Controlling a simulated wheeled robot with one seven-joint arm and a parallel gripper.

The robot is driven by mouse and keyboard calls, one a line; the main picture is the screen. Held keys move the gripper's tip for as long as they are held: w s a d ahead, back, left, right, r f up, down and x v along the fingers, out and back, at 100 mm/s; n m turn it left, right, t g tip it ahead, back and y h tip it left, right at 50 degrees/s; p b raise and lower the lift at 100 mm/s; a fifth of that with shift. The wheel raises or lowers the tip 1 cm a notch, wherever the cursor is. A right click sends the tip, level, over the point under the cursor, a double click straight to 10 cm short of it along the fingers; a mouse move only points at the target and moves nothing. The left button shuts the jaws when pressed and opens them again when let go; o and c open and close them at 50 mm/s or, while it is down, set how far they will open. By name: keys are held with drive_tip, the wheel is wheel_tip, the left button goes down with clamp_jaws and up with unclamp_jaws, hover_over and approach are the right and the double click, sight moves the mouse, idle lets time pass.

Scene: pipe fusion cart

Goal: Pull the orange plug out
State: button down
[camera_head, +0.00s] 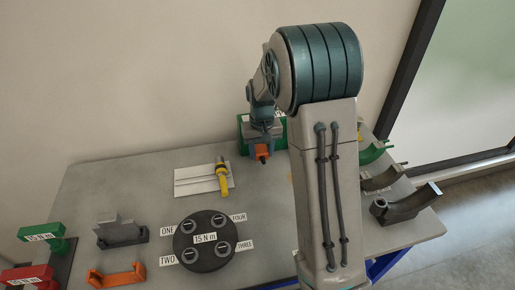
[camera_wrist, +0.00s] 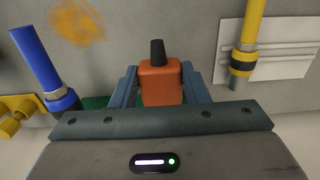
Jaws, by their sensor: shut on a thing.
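The orange plug (camera_wrist: 160,82) is a blocky orange body with a black stub on its end. It sits between the two fingers of my gripper (camera_wrist: 160,90) in the wrist view, and the fingers are shut on it. In the head view the orange plug (camera_head: 262,152) shows at the tip of my gripper (camera_head: 262,146), at the back of the table in front of a green box (camera_head: 243,124). Whether the plug is still seated in anything is hidden by my gripper.
A yellow tool on a white plate (camera_head: 190,181) lies left of my gripper. A round black base with numbered labels (camera_head: 205,261) is in front. Curved green and dark pipe pieces (camera_head: 405,208) are at right.

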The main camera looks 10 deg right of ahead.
drive_tip(key=shift+s+b, duration=0.55)
drive_tip(key=shift+s, duration=1.55)
